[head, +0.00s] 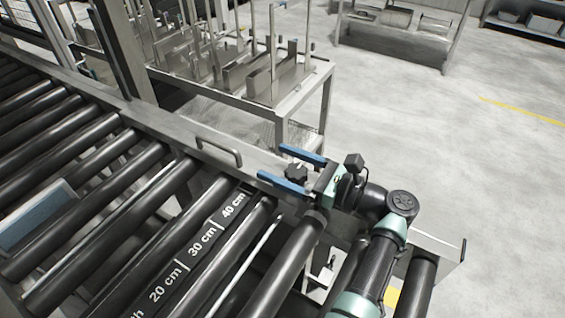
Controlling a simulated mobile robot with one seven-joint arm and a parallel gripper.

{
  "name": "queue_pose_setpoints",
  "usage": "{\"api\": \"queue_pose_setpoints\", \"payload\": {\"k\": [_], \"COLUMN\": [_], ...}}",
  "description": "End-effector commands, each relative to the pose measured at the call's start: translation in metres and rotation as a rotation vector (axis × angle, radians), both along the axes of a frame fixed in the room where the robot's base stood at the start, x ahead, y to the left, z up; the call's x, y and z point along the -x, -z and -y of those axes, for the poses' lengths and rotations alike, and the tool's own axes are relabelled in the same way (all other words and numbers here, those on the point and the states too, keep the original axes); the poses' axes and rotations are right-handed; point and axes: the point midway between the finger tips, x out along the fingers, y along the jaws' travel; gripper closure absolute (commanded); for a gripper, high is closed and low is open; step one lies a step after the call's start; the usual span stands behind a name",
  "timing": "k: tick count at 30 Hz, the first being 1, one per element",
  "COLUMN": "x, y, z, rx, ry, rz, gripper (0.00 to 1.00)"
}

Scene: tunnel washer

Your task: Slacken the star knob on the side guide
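The black star knob (296,172) is on the grey side guide (172,118), the long metal rail along the far edge of the roller conveyor. My gripper (271,162) reaches in from the right with its two blue fingers apart. In the head view the knob shows between the fingers, nearer their base than their tips. Gaps show around the knob, so the fingers do not appear closed on it. Whether the fingers are level with the knob or above it, I cannot tell.
A bent metal handle (220,148) stands on the guide left of the knob. Black rollers (110,205) and a strip marked in centimetres (195,250) lie in front. A steel table (290,100) with upright posts stands behind. The floor (450,150) at right is clear.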

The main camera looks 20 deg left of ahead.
Motion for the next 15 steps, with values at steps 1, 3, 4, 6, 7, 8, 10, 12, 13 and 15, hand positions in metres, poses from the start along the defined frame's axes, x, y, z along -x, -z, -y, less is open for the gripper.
{"api": "queue_pose_setpoints", "payload": {"k": [1, 3, 4, 6, 7, 8, 10, 12, 13, 15], "x": [0.000, 0.000, 0.000, 0.000, 0.000, 0.001, 0.002, 0.005, 0.005, 0.008], "y": [0.000, 0.000, 0.000, 0.000, 0.000, 0.001, 0.001, 0.001, 0.001, 0.001], "z": [0.000, 0.000, 0.000, 0.003, 0.005, 0.008, 0.018, 0.032, 0.038, 0.055], "rx": [0.000, 0.000, 0.000, 0.000, 0.000, 0.000, 0.000, 0.001, 0.000, 0.000], "ry": [0.000, 0.000, 0.000, 0.001, 0.002, 0.002, 0.004, 0.004, 0.006, 0.006], "rz": [0.000, 0.000, 0.000, 0.000, 0.000, 0.000, 0.000, 0.001, 0.001, 0.000], "gripper": [0.11, 0.11, 0.11, 0.11, 0.11, 0.11, 0.11, 0.11, 0.11, 0.11]}}
